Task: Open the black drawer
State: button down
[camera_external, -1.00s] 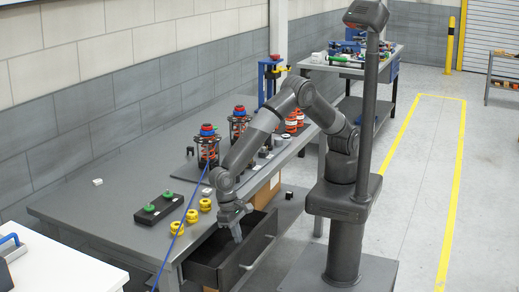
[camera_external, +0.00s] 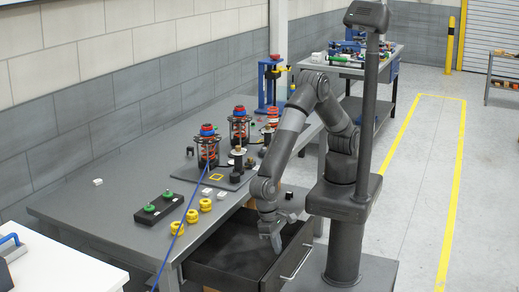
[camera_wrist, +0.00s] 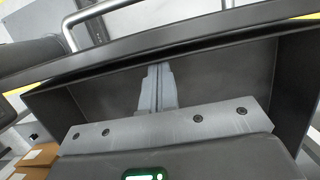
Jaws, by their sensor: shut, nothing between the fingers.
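The black drawer (camera_external: 232,256) stands out from under the grey workbench, and its inside looks empty. Its pale bar handle (camera_external: 295,262) is on the outer face of the front panel. My gripper (camera_external: 277,248) points down inside the drawer, close behind the front panel. In the wrist view my gripper's fingers (camera_wrist: 158,72) are together with nothing between them. Their tips are at the inner face of the drawer's front panel (camera_wrist: 215,75); whether they touch it I cannot tell. The handle (camera_wrist: 92,14) shows beyond the panel's top edge.
The workbench top (camera_external: 125,212) carries several yellow parts (camera_external: 205,205), a black block with green knobs (camera_external: 158,207) and a blue cable (camera_external: 178,240). Cardboard boxes (camera_wrist: 40,156) show beside the drawer in the wrist view. The floor to the right is open.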

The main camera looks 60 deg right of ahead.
jog(key=shift+s, duration=0.2)
jog(key=shift+r, duration=0.1)
jog(key=v, duration=0.9)
jog(key=shift+w+r, duration=0.15)
jog(key=shift+r, duration=0.25)
